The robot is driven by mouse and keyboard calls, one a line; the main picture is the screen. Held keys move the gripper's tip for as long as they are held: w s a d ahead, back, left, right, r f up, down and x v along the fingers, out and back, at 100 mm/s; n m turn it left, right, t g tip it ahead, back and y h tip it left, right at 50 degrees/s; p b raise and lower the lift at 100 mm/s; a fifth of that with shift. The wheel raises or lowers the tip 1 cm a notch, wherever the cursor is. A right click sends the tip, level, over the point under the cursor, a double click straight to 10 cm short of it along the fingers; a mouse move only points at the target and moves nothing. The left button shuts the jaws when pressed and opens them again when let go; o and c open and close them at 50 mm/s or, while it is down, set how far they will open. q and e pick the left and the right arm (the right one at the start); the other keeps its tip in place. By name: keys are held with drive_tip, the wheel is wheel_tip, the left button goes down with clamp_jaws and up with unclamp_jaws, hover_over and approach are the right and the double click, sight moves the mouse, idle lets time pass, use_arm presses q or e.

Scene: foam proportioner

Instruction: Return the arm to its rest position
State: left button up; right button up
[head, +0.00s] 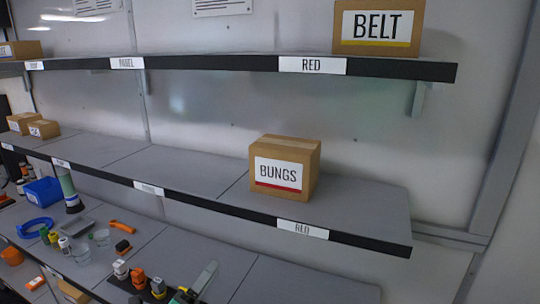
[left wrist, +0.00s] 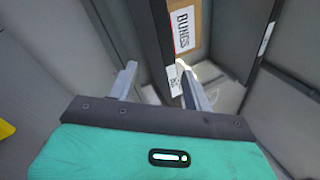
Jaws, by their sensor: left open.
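My left gripper (left wrist: 158,70) shows in the left wrist view with its two grey fingers apart and nothing between them. Its teal body fills the bottom of that view. Beyond the right finger stands a cardboard box marked BUNGS (left wrist: 186,26), seen turned on its side and partly cut off. In the head view the BUNGS box (head: 285,168) sits upright on the middle shelf (head: 370,212), above a label reading RED. The gripper is apart from the box. I cannot clearly make out my left gripper in the head view. My right gripper is not in view.
A BELT box (head: 378,27) stands on the upper shelf (head: 245,63). The lower shelf (head: 270,282) holds a blue bin (head: 43,191), an orange-handled item (head: 122,227) and several small parts. A grey upright (head: 505,140) stands at right.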

use_arm(q)
drive_tip(key=s+a+f+n+g+y, duration=0.5)
drive_tip(key=a+f+n+y, duration=0.65)
drive_tip(key=n, duration=0.75)
drive_tip(key=s+d+f+n+g, duration=0.1)
drive_tip(key=s+f+n+g, duration=0.5)
drive_tip(key=s, duration=0.5)
drive_tip(key=s+d+f+n+g, duration=0.1)
drive_tip(key=s+f+n+g, duration=0.25)
drive_tip(key=s+f, duration=0.6)
drive_tip(key=s+f+m+g, duration=0.1)
drive_tip(key=s+f+g, duration=0.15)
drive_tip(key=f, duration=2.75)
drive_tip(key=s+a+f, duration=0.2)
drive_tip(key=s+f, duration=0.7)
drive_tip(key=s+a+f, duration=0.1)
drive_tip(key=s+f, duration=0.8)
drive_tip(key=s, duration=0.1)
drive_tip(key=shift+a+f+g, duration=0.25)
drive_tip(key=shift+a+g, duration=0.1)
drive_tip(key=shift+g, duration=0.05)
drive_tip(key=shift+c, duration=1.4)
drive_tip(key=shift+s, duration=0.15)
